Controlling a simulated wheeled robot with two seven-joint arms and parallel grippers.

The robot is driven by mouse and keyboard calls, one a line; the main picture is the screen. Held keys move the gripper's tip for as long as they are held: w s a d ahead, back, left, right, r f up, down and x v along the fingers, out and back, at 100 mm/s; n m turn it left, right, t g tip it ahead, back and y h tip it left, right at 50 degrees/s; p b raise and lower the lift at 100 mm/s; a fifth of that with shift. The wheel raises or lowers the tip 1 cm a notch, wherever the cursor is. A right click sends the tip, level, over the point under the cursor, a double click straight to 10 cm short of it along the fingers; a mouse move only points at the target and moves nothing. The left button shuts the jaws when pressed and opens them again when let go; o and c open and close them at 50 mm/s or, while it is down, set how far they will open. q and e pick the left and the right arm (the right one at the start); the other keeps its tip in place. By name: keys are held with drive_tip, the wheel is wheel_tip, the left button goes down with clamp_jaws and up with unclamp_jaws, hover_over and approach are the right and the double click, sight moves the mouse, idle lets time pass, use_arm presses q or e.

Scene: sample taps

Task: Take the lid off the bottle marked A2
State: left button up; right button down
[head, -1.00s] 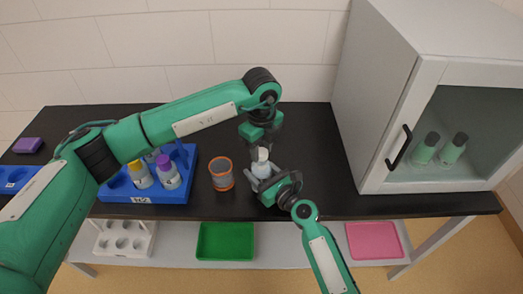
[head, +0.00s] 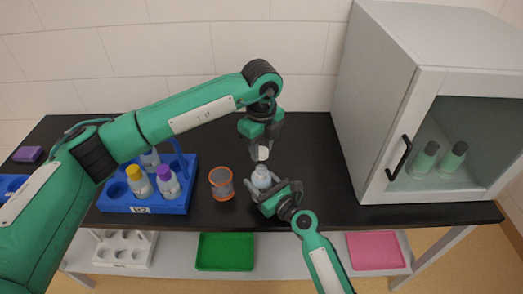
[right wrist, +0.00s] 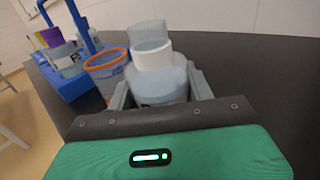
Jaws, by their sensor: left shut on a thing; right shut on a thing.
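The pale bottle (head: 261,178) stands on the dark bench, its neck bare at the top. In the right wrist view the bottle (right wrist: 160,80) shows a white open neck. No A2 mark can be read on it. My right gripper (head: 266,186) is shut around the bottle's body from the front right. My left gripper (head: 262,146) is above the bottle and is shut on a small white lid (head: 263,154). The lid is clear of the neck, with a gap between them.
An orange-rimmed cup (head: 221,184) stands just left of the bottle. A blue rack (head: 150,205) with several capped bottles is further left. A white cabinet (head: 395,110) with two green bottles inside stands at the right. The bench behind the cabinet handle's left is clear.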

drive_tip(key=shift+c, duration=2.4)
unclamp_jaws()
drive_tip(key=shift+s, duration=0.1)
